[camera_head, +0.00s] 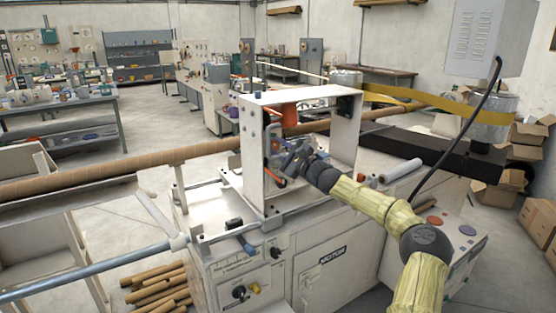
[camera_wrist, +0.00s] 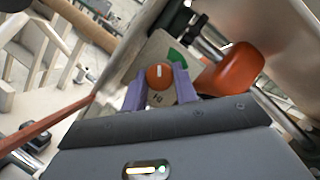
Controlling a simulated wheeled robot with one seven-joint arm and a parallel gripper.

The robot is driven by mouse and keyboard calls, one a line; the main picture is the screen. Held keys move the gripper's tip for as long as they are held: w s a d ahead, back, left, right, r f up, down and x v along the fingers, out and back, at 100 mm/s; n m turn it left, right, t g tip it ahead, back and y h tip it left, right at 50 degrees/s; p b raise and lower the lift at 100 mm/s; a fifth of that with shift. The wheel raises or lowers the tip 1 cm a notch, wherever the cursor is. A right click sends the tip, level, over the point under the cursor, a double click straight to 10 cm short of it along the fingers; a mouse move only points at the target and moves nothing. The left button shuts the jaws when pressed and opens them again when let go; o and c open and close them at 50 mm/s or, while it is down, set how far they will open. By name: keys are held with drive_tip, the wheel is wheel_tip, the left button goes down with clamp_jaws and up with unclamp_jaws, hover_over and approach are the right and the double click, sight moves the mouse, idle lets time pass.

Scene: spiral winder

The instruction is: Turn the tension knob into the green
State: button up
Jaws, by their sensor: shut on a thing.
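The orange tension knob (camera_wrist: 159,76) shows in the wrist view, with a short white pointer mark on its face. It sits on a pale dial plate (camera_wrist: 157,50) with a green patch (camera_wrist: 178,58) at the knob's upper right. The white mark points up in the picture, to the left of the green. My gripper (camera_wrist: 160,88) has its two purple fingers on either side of the knob, shut on it. In the head view my gripper (camera_head: 283,160) reaches inside the white frame of the machine; the knob cannot be made out there.
The white frame (camera_head: 252,150) stands around my gripper on the winder. A larger orange rounded part (camera_wrist: 235,68) is close to the right finger. A long brown tube (camera_head: 110,174) runs through the machine. A black cable (camera_head: 440,145) hangs at the right.

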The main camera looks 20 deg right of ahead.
drive_tip(key=shift+d+f+m+t+b, duration=0.15)
drive_tip(key=shift+f+m+t+b, duration=0.15)
drive_tip(key=shift+m+b, duration=0.5)
drive_tip(key=shift+r, duration=0.1)
drive_tip(key=o, duration=1)
drive_tip(key=shift+d, duration=0.1)
drive_tip(key=shift+c, duration=0.2)
drive_tip(key=b+v, duration=0.2)
drive_tip(key=v, duration=1.5)
drive_tip(key=shift+s+a, duration=0.25)
drive_tip(key=shift+s, duration=0.05)
